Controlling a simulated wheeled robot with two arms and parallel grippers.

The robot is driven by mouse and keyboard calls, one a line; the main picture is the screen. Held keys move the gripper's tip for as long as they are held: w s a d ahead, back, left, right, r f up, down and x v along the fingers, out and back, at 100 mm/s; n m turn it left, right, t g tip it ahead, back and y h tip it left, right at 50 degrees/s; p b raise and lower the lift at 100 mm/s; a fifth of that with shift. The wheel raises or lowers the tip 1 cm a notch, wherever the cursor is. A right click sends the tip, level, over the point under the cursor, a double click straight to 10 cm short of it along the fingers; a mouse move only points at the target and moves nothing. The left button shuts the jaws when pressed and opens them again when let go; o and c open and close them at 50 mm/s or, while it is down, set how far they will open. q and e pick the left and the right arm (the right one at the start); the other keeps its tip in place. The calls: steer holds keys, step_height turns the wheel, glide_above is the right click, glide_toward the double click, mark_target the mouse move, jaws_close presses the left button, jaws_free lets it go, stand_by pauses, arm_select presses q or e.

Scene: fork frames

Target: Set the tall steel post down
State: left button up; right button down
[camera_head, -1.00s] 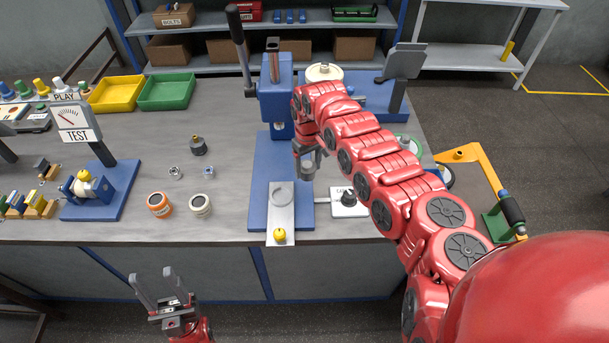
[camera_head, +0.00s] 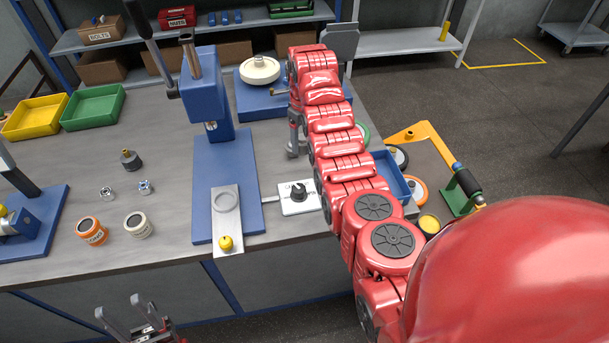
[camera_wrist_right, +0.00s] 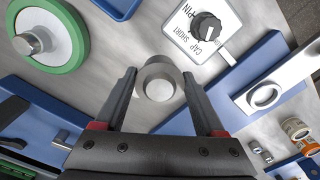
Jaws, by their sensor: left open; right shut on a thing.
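My right gripper (camera_wrist_right: 159,80) is shut on the steel post (camera_wrist_right: 158,88), which I see nearly end-on between the fingers in the right wrist view. In the head view my red right arm hides most of this gripper. The grey post (camera_head: 294,143) shows just left of the arm, over the bench strip right of the blue press base. I cannot tell whether its foot touches the bench. My left gripper (camera_head: 119,307) is open and empty, low in front of the bench edge.
The blue press (camera_head: 207,95) stands left of the post. The switch box with a black knob (camera_head: 298,196) is nearer the front. A green-rimmed wheel (camera_wrist_right: 75,38) and a blue tray (camera_head: 391,178) lie close by. A cream disc (camera_head: 260,69) sits on a blue base behind.

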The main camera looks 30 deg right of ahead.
steer(key=shift+s+d+f, duration=0.1)
steer(key=shift+s+d, duration=0.05)
steer(key=shift+d, duration=0.1)
step_height(320, 180, down, 2)
steer(key=shift+s+f+b, duration=0.1)
steer(key=shift+f+b, duration=0.1)
steer(key=shift+b, duration=0.55)
step_height(320, 180, down, 3)
steer(key=shift+f+p, duration=0.15)
steer(key=shift+p, duration=0.9)
steer(key=shift+f, duration=0.75)
steer(key=shift+f+p, duration=0.45)
steer(key=shift+f, duration=0.7)
